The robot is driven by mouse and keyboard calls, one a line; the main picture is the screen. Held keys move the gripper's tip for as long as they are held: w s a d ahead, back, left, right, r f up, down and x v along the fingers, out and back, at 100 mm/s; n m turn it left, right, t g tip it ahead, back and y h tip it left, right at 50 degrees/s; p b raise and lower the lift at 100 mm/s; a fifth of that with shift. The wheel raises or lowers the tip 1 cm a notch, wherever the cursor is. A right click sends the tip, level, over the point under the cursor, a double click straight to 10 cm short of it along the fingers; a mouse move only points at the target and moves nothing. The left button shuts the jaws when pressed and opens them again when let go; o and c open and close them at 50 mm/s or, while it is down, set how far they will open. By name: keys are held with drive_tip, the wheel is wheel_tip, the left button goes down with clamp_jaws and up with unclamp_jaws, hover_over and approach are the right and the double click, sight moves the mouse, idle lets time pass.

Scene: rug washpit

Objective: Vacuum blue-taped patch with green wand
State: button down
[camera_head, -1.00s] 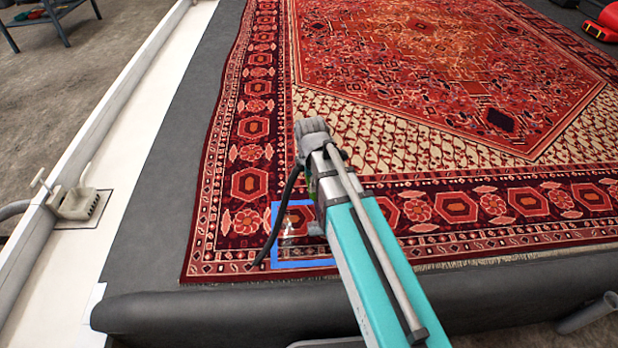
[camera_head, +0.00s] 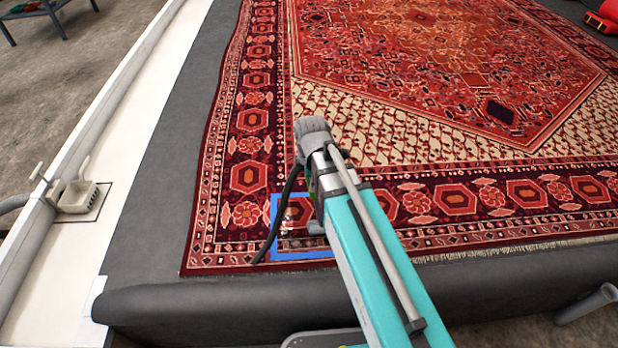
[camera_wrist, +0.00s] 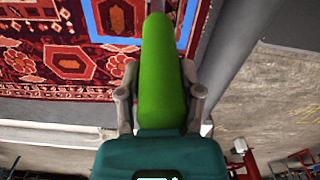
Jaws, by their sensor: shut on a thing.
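The patterned red rug (camera_head: 440,70) lies flat on a dark grey bed. Blue tape (camera_head: 300,254) marks a patch at its near left corner, partly hidden by my arm. The tape also shows in the wrist view (camera_wrist: 93,22). My gripper (camera_wrist: 160,105) is shut on the green wand (camera_wrist: 160,75), with a finger on each side of its thick green body. The wand's far end is hidden in the wrist view. In the head view only a sliver of green and a black hose (camera_head: 283,210) show beside my arm, the hose reaching down over the patch.
A pale ledge with a grey drain fitting (camera_head: 82,196) runs along the left. A rounded dark edge (camera_head: 200,310) borders the bed in front. A grey pipe end (camera_head: 590,304) lies low right, and a red object (camera_head: 604,17) sits at the top right.

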drive_tip(key=shift+s, duration=1.35)
drive_tip(key=shift+s+f, duration=0.1)
drive_tip(key=shift+s, duration=1.7)
drive_tip(key=c, duration=1.4)
unclamp_jaws()
drive_tip(key=shift+a, duration=0.2)
drive_tip(key=shift+w+a, duration=0.1)
drive_tip(key=shift+a, duration=1.35)
drive_tip(key=shift+a, duration=1.45)
